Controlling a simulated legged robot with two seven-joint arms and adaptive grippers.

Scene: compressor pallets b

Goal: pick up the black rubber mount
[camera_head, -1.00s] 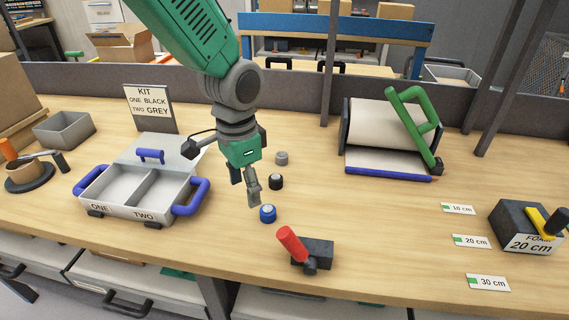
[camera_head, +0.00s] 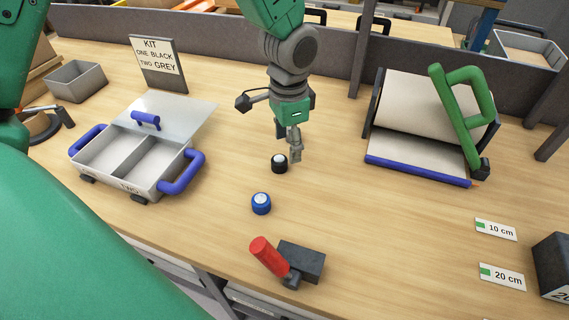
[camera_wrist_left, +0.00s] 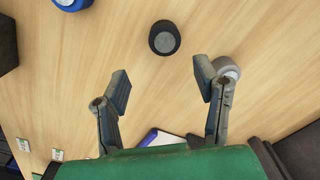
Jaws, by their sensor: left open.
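The black rubber mount (camera_head: 279,164) is a short black cylinder with a grey top, upright on the wooden bench. My left gripper (camera_head: 287,145) is open and empty, pointing down just behind and above it in the head view. In the left wrist view the mount (camera_wrist_left: 164,38) lies ahead of the gap between the open fingers (camera_wrist_left: 162,80), not between them. A grey mount (camera_wrist_left: 228,67) shows beside the right fingertip there; in the head view it is hidden behind my gripper. A blue mount (camera_head: 261,203) stands nearer the front edge. My right gripper is not in view.
A two-compartment kit tray (camera_head: 118,184) with blue handles stands at left, empty. A red-handled tool on a dark block (camera_head: 301,261) lies near the front edge. The bench between is clear.

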